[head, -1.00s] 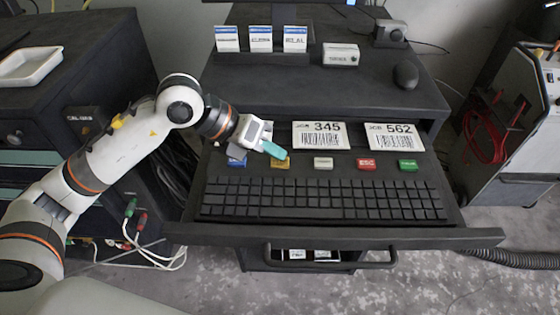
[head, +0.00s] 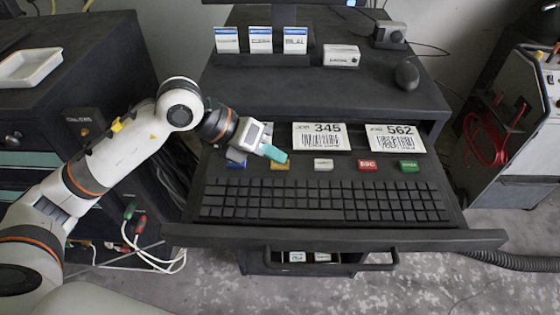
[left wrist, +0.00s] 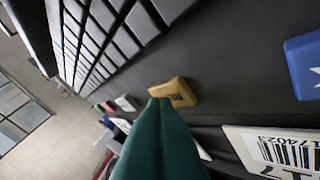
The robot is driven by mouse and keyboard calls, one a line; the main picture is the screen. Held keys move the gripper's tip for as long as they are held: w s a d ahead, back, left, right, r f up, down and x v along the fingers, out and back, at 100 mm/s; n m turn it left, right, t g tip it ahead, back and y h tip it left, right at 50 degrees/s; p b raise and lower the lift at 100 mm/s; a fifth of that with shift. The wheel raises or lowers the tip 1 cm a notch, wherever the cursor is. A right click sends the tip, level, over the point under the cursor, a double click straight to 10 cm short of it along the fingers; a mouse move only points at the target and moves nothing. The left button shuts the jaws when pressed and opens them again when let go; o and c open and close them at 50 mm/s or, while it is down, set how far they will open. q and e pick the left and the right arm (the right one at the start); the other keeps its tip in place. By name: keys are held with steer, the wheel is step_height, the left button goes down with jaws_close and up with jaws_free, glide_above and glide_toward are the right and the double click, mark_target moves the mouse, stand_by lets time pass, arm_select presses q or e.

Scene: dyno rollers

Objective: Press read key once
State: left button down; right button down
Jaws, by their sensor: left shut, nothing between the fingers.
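A row of coloured keys sits above the keyboard: a blue key (head: 236,162), a yellow key (head: 280,165), a pale key (head: 323,164), a red ESC key (head: 367,165) and a green key (head: 408,166). I cannot clearly read which is marked read. My left gripper (head: 275,153) is shut and empty, its teal fingertips just over the yellow key. In the left wrist view the fingertips (left wrist: 160,104) overlap the near edge of the yellow key (left wrist: 174,91); I cannot tell whether they touch. The blue key (left wrist: 306,64) shows at the right there. My right gripper is out of view.
The black keyboard (head: 322,200) lies in the pulled-out drawer (head: 330,237). Barcode cards 345 (head: 319,136) and 562 (head: 395,138) lie behind the keys. A mouse (head: 406,76) and a small white box (head: 341,55) stand on the desk top.

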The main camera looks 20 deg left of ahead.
mark_target(273, 163)
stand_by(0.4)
arm_select(q)
steer(key=shift+r+p, duration=0.45)
steer(key=shift+r, duration=0.3)
steer(key=shift+r+p, duration=1.7)
steer(key=shift+r, duration=0.85)
steer(key=shift+f, duration=0.1)
